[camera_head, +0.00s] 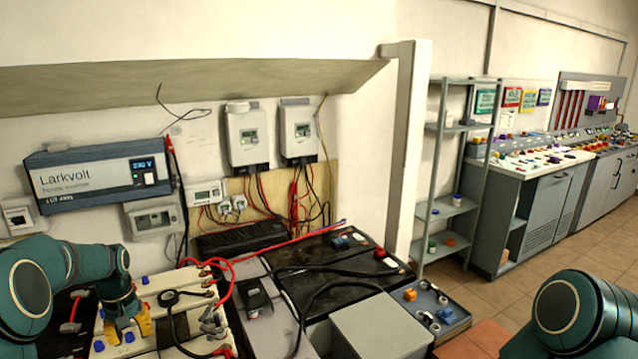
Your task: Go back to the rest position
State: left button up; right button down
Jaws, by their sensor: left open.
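My left arm comes in from the left, and my left gripper (127,328) points down over the white battery blocks (180,289). Its yellow fingertips are apart. A part of my right arm (570,318) shows at the bottom right. The right gripper is out of the picture.
A red-handled tool (72,312) lies left of the left gripper. Cables run over the batteries. A grey box (382,328) and a tray of small parts (432,305) stand to the right. An inverter (97,178) hangs on the wall. Open floor lies at right.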

pick_arm(q)
jog(key=s+d+f+m+t+h, duration=0.1)
jog(key=s+d+f, duration=0.1)
jog(key=d+f, duration=0.65)
jog(key=s+d+f+m+h, duration=0.1)
jog(key=s+d+f+m, duration=0.15)
jog(key=d+f, duration=0.6)
jog(key=s+d+f+m+h, duration=0.1)
jog(key=s+d+f+h, duration=0.1)
jog(key=s+d, duration=1.6)
jog(key=shift+d+f+t, duration=0.3)
jog(key=shift+d+f, duration=0.15)
jog(key=shift+d, duration=0.35)
